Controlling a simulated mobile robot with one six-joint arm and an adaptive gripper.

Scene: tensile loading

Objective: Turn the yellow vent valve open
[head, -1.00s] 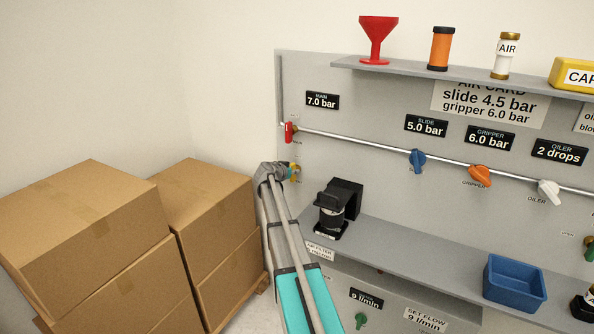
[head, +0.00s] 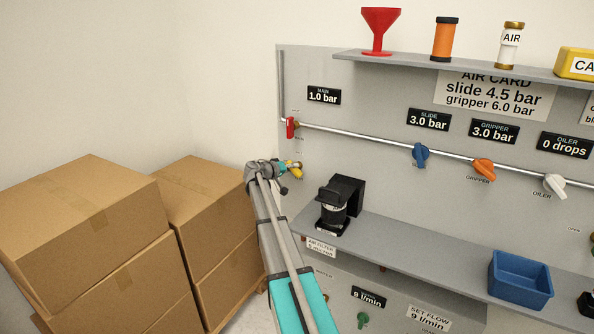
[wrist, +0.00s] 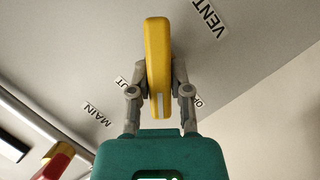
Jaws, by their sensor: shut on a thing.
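The yellow vent valve handle (wrist: 157,48) points up the picture in the wrist view, between the two grey fingers of my gripper (wrist: 159,92). My gripper is shut on it. The "VENT" label (wrist: 207,17) is on the panel to its upper right. Part of another label beside the right finger is covered. In the head view the yellow valve (head: 296,169) shows at the panel's left edge, with my gripper (head: 286,170) against it. The MAIN display (head: 324,95) reads 1.0 bar.
The red main valve (head: 291,128) is just above my gripper on the pipe. A black filter unit (head: 340,204) stands on the shelf to the right. Stacked cardboard boxes (head: 85,215) stand at the left. Blue (head: 420,154) and orange (head: 484,168) valves sit further right.

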